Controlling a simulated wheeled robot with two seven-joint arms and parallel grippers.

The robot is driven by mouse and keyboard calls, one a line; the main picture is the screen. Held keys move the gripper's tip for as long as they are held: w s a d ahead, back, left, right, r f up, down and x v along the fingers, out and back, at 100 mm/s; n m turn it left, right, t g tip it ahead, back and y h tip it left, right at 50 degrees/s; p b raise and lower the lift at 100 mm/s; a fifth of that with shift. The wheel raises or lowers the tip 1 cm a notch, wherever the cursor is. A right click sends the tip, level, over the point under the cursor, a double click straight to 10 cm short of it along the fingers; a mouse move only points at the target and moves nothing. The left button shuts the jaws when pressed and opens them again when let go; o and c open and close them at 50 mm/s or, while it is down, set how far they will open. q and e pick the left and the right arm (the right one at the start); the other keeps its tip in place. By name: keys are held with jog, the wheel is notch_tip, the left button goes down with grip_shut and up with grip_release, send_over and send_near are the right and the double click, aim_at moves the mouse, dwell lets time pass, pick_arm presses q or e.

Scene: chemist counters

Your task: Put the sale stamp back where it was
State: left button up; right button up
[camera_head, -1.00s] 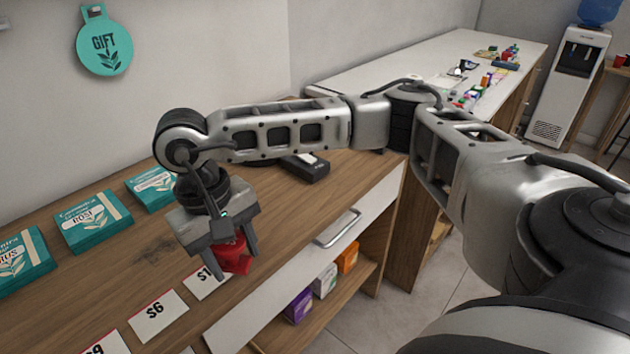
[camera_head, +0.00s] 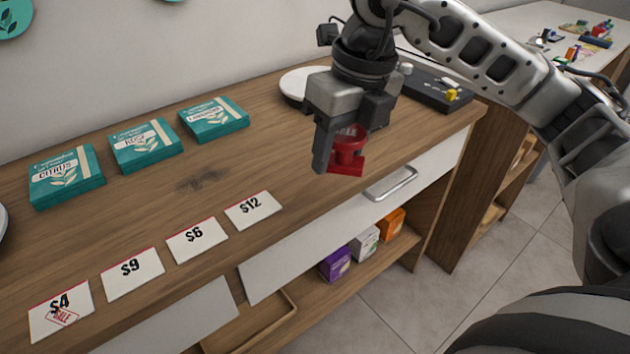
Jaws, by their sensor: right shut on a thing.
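The red sale stamp (camera_head: 349,155) is in my right gripper (camera_head: 338,150), which is shut on it. The gripper points down and holds the stamp above the counter's right part, close to the front edge. Part of the stamp is hidden by the fingers. A price card marked $4 (camera_head: 62,308) at the lower left bears a red SALE print. The other price cards, $9 (camera_head: 133,273), $6 (camera_head: 196,239) and $12 (camera_head: 253,209), show no such print. My left gripper is out of view.
Teal boxes (camera_head: 143,145) stand in a row along the back of the wooden counter (camera_head: 200,183). A white round object (camera_head: 296,84) and a black device (camera_head: 425,91) with a yellow part are behind and right of the gripper. A drawer handle (camera_head: 391,184) juts out in front.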

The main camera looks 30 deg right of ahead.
jog(key=m, duration=0.2)
jog(key=d+m, duration=0.1)
jog(key=m, duration=0.1)
jog(key=s+m+h+b, duration=0.1)
jog(key=m, duration=0.1)
jog(key=shift+d+r, duration=0.25)
jog(key=shift+d, duration=0.05)
jog(key=shift+d+m, duration=0.1)
jog(key=shift+m, duration=0.5)
jog(key=shift+w+d, duration=0.1)
jog(key=shift+w, duration=0.05)
jog(key=w+d+f, duration=0.2)
jog(key=w+f, duration=0.2)
jog(key=w, duration=0.5)
send_over(314, 174)
jog(key=shift+m, duration=0.3)
jog(key=f, duration=0.4)
jog(key=shift+s+f, duration=0.35)
jog(key=shift+s, duration=0.05)
jog(key=shift+w+f, duration=0.35)
jog(key=shift+f, duration=0.1)
notch_tip(314, 174, down, 3)
jog(key=shift+f, duration=0.1)
jog(key=shift+w, duration=0.1)
